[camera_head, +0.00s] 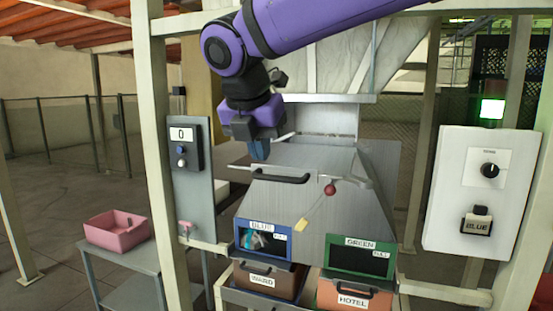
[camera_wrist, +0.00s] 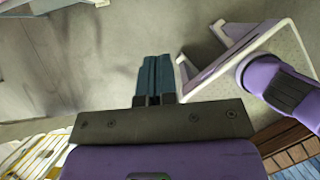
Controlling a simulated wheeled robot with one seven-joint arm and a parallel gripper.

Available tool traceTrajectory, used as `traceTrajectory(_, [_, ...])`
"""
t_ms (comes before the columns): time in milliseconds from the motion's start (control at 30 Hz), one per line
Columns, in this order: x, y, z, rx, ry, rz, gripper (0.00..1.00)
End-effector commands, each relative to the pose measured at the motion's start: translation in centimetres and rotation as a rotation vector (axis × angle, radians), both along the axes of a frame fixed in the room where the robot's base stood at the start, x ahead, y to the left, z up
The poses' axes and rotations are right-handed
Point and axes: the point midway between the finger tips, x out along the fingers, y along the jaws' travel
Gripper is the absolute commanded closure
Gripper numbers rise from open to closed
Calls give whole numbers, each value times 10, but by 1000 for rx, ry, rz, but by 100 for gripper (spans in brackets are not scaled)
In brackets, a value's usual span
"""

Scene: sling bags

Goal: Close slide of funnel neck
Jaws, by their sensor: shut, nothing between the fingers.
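The funnel neck (camera_head: 325,121) is a grey metal box section below the wide pale hopper, at the middle of the head view. Just below it a grey sloping housing (camera_head: 325,165) carries a black bar handle (camera_head: 281,178) at its upper left. I cannot tell whether this handle belongs to the slide, nor how far the slide stands out. My gripper (camera_head: 260,150) points down, left of the neck and above and left of the handle, apart from it. Its blue fingers are shut and empty; they also show in the wrist view (camera_wrist: 156,80), over bare floor.
A red ball knob (camera_head: 330,190) and a yellow-tipped lever (camera_head: 302,224) sit on the housing. A pale post (camera_head: 158,120) and a counter panel (camera_head: 190,180) are left; a white control box (camera_head: 482,195) is right.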

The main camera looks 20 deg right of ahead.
Motion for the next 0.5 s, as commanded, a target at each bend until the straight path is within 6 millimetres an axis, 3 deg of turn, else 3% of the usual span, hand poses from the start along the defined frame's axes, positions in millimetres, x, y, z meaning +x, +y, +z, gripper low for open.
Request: traceTrajectory(500, [32, -25, -82, 0, 2, -5, 100])
